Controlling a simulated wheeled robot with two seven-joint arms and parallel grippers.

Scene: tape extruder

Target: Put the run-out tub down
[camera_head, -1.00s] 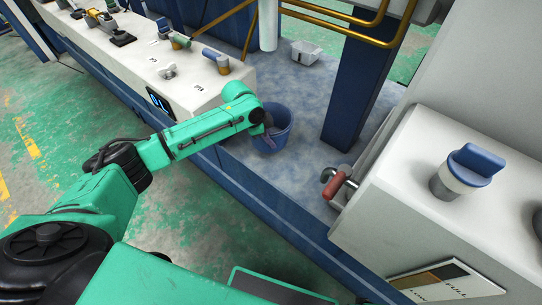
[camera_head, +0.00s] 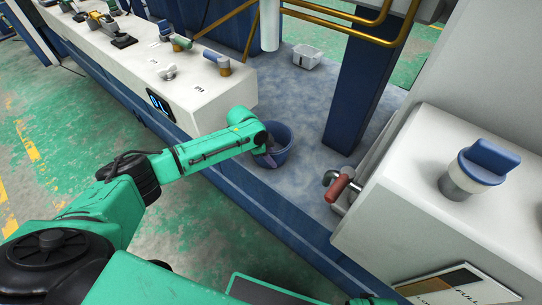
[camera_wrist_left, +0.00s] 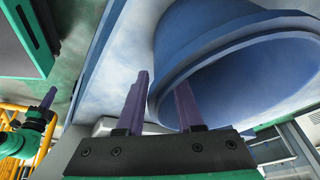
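The run-out tub is a blue bucket (camera_head: 281,136) above or on the blue-grey floor of the machine bay in the head view; I cannot tell whether its base touches. My left gripper (camera_head: 265,158) is at its near-left rim. In the left wrist view, the tub (camera_wrist_left: 215,35) fills the upper right with its mouth toward the camera. The purple fingers of the left gripper (camera_wrist_left: 160,105) straddle the tub's rim, one outside and one over the mouth, close against the wall.
A white control bench (camera_head: 190,85) with knobs and valves stands left of the tub. A blue post (camera_head: 365,80) and a red handle (camera_head: 339,187) are to its right. A small white container (camera_head: 305,57) stands farther back. Bay floor around the tub is clear.

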